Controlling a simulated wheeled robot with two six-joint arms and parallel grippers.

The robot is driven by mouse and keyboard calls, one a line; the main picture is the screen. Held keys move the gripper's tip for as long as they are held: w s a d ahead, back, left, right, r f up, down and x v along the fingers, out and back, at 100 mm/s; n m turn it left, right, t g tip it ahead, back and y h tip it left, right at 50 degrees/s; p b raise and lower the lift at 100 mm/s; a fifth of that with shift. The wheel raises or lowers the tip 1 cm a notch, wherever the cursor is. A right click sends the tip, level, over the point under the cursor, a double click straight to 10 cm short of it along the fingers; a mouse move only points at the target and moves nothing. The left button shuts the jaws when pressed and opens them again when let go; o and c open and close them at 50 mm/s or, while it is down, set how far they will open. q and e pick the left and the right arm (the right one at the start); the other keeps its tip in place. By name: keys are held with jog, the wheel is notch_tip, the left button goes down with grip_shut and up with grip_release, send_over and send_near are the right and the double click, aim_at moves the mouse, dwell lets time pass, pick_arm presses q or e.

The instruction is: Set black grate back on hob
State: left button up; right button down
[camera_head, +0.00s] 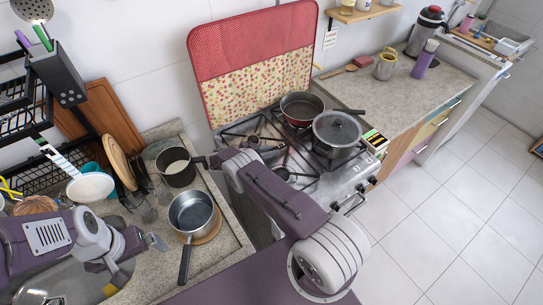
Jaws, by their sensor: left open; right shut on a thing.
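The hob (312,183) is on the stove in the middle, with black grate bars across its top. My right gripper (266,149) is over the hob's left part, shut on the black grate (237,128). My wrist and forearm hide part of the grip and the front left of the hob. I cannot tell whether the held grate touches the hob. My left gripper (136,264) is open and empty over the counter at the lower left, away from the hob.
A red pan (301,108) and a lidded pot (337,134) stand on the hob's back and right. A dark pot (176,167) and a steel saucepan (192,212) stand on the left counter (222,232). A red-rimmed patterned panel (252,60) stands behind the hob.

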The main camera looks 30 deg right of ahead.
jog(key=shift+w+r, duration=0.1)
jog(key=shift+r, duration=0.05)
jog(key=c, duration=1.4)
grip_release()
jog(key=shift+o, duration=0.2)
